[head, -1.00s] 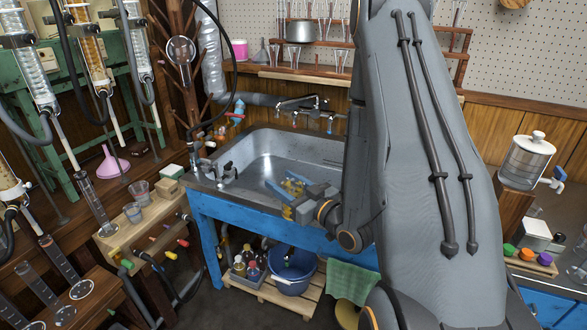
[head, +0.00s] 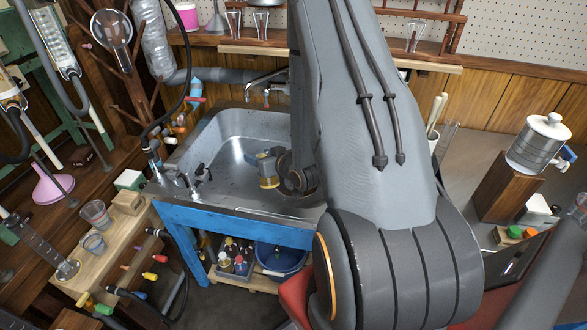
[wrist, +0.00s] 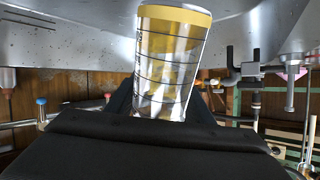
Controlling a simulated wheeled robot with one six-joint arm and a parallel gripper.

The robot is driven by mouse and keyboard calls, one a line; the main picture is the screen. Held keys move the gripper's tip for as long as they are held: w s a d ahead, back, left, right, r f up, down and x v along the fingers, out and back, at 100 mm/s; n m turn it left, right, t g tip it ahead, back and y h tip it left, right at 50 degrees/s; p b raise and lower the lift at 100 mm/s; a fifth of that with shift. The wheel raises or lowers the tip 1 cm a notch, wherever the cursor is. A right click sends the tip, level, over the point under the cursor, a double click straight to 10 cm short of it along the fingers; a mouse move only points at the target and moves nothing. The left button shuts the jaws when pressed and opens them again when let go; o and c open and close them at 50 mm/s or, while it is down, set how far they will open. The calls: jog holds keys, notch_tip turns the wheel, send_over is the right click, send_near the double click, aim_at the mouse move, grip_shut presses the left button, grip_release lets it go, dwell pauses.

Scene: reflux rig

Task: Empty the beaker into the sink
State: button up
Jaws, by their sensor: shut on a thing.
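The beaker (wrist: 168,65) is clear with dark measuring lines and a yellow band of liquid at one end. My gripper (head: 266,165) is shut on it. In the head view the beaker (head: 269,183) shows small, its yellow end downward, over the front right part of the sink (head: 215,150). The wrist view looks upside down; there the yellow end points to the picture's top, toward the grey metal of the sink (wrist: 60,35). The beaker looks slightly tilted. No stream of liquid shows. My arm hides the right side of the sink.
A tap (head: 265,78) stands at the sink's back and fittings (head: 190,180) at its front left corner. A wooden stand with small beakers (head: 95,213) is at the left. A blue bucket (head: 275,258) and bottles sit under the sink.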

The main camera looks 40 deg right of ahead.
jog(key=s+d+f+m+g+h+p, duration=0.1)
jog(key=s+d+f+m+g+p, duration=0.5)
jog(key=d+f+m, duration=0.1)
jog(key=shift+s+d+f+g, duration=0.3)
jog(key=shift+d+g, duration=0.1)
jog(key=shift+d, duration=0.1)
jog(key=shift+m+g+y+p, duration=0.3)
jog(key=shift+m+g+p, duration=0.15)
jog(key=shift+p, duration=0.75)
dwell(0.4)
jog(key=shift+r+g+y+p, duration=0.25)
jog(key=shift+g+y+p, duration=0.8)
jog(key=shift+p, duration=2.25)
dwell(1.3)
jog(key=shift+m+y+b, duration=0.25)
jog(key=shift+b, duration=0.15)
jog(key=shift+g+y+b, duration=0.4)
